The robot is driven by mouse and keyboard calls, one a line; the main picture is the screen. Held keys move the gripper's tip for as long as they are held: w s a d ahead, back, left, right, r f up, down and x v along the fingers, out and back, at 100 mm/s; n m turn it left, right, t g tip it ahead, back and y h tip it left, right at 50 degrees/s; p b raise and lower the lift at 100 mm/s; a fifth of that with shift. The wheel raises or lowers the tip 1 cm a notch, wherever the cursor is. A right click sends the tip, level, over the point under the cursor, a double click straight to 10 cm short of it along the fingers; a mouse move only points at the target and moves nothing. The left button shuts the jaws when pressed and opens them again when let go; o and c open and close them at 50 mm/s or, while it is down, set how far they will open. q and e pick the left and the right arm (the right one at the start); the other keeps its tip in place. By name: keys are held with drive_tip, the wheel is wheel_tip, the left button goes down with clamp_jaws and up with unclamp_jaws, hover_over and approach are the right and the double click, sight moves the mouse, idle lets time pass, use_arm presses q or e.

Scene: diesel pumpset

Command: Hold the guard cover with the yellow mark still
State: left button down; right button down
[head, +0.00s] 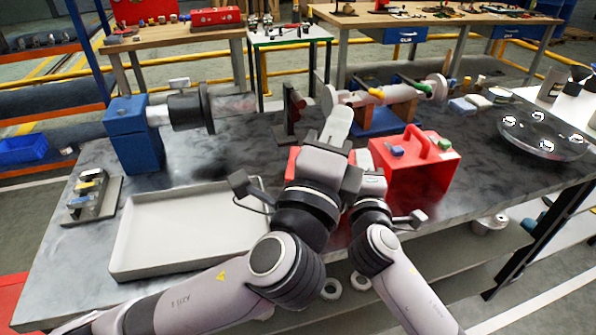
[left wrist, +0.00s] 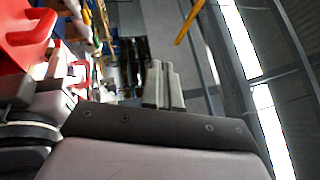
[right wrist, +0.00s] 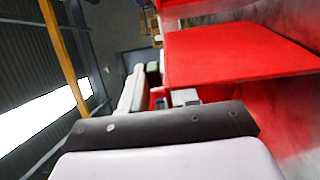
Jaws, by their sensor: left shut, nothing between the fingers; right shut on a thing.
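A small yellow mark (head: 376,93) shows on a pale cylindrical part (head: 398,93) at the back right of the bench, with a green mark near its right end. I cannot tell for sure which part is the guard cover. My left gripper (head: 338,118) is shut and empty, its fingers pointing up just left of that part; they are close together in the left wrist view (left wrist: 163,85). My right gripper (head: 366,159) is lower, beside a red box with a handle (head: 425,175). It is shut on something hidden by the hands. In the right wrist view a red panel (right wrist: 235,55) is close to its fingers.
A blue block (head: 130,145) carries a dark motor-like part (head: 187,110) at the left. An empty pale tray (head: 190,225) lies at the front left, beside a small holder (head: 92,195). A round plate with shiny discs (head: 545,138) is at the right. My forearms cross the front edge.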

use_arm(q)
drive_tip(key=s+a+f+n+g+y, duration=0.2)
drive_tip(key=s+a+f+g, duration=0.1)
drive_tip(key=f, duration=0.2)
drive_tip(key=s+a+f+n+g+y, duration=0.2)
drive_tip(key=s+a+f+g+y, duration=0.1)
drive_tip(key=f, duration=0.3)
drive_tip(key=shift+n, duration=0.3)
drive_tip(key=shift+w, duration=0.1)
drive_tip(key=a+r+x, duration=0.1)
drive_tip(key=x, duration=1.2)
drive_tip(key=shift+w+d, duration=0.3)
drive_tip(key=shift+w, duration=0.3)
